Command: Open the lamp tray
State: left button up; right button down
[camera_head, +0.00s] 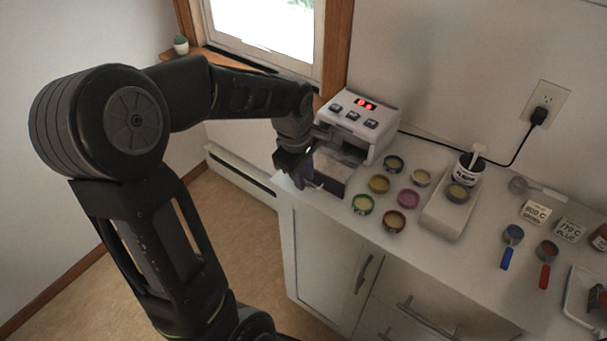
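The lamp unit (367,118) is a white box with a red digit display and several buttons on top, at the back left of the counter. Its tray (334,167) sticks out of the front opening toward the left, showing a dark interior and a pale front part. My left gripper (306,178) is at the outer end of the tray, by its front face. The fingers are dark, small and partly hidden, so I cannot tell whether they grip the tray or only touch it. My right gripper is not in view.
Several small round tins (379,184) stand close to the right of the tray. A scale (447,213) carries another tin. A black cord (450,150) runs to the wall outlet.

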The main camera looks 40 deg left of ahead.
pick_arm(q)
jog(key=shift+o, duration=0.9)
notch_tip(320, 180, up, 8)
jog(key=s, duration=0.1)
jog(key=shift+s+f, duration=0.15)
jog(key=shift+f, duration=0.1)
